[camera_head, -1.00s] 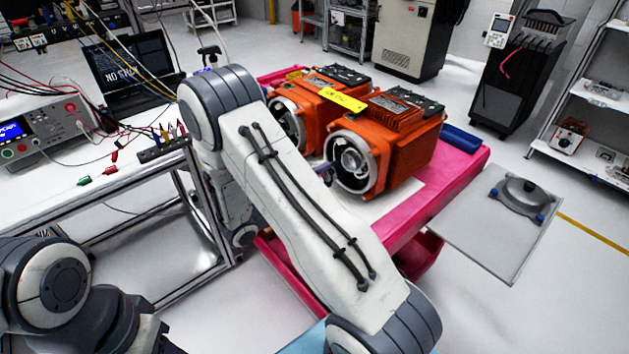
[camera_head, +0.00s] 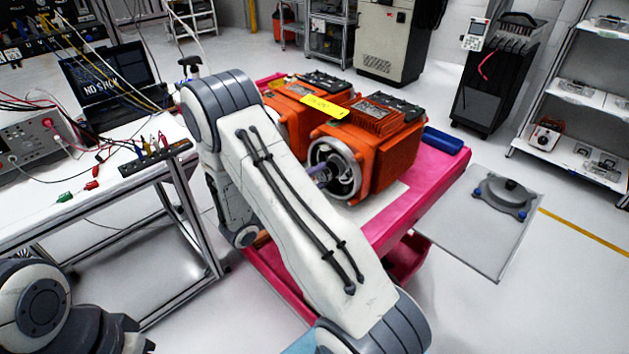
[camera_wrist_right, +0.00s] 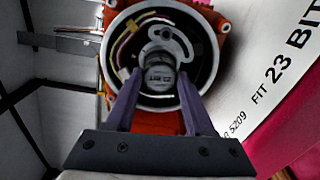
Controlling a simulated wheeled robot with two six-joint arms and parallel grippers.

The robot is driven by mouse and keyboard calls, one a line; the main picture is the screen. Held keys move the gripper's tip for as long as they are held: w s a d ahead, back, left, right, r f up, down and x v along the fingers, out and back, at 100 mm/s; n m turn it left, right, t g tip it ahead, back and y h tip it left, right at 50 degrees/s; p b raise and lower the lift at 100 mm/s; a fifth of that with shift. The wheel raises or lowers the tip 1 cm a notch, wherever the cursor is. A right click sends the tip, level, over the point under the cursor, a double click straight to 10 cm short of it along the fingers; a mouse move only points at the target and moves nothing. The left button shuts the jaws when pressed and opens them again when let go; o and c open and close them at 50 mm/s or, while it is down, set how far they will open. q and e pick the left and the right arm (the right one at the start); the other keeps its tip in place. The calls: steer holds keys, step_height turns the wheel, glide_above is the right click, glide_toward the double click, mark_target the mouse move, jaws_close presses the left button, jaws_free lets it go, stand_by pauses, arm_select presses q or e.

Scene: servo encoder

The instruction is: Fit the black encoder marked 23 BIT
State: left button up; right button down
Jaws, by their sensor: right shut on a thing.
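Two orange servo motors stand on a pink-topped cart. The nearer motor (camera_head: 378,150) has an open round silver end housing (camera_head: 350,192) facing my right arm. My right gripper (camera_head: 323,176) is at that opening; only a bit of its purple fingers shows past the arm. In the right wrist view, the gripper (camera_wrist_right: 158,90) is shut on the dark round encoder (camera_wrist_right: 159,76), which has small pale print. The encoder lies in line with the housing's centre, in front of a grey slotted plate and coloured wires. I cannot tell whether it touches the shaft. My left gripper is out of view.
The farther motor (camera_head: 290,115) is partly behind my right arm, with a yellow tag (camera_head: 325,106) by it. A paper on the cart reads FIT 23 BIT (camera_wrist_right: 275,85). A blue object (camera_head: 443,140) lies at the cart's far edge. A wired bench (camera_head: 95,205) stands left.

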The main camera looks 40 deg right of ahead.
steer(key=shift+d, duration=0.9)
steer(key=shift+b, duration=0.5)
steer(key=shift+c, duration=1)
jaws_free()
steer(key=shift+d, duration=0.1)
steer(key=shift+c, duration=0.4)
steer(key=a+b, duration=0.1)
steer(key=a, duration=0.6)
steer(key=shift+s+a, duration=0.2)
steer(key=shift+a, duration=0.1)
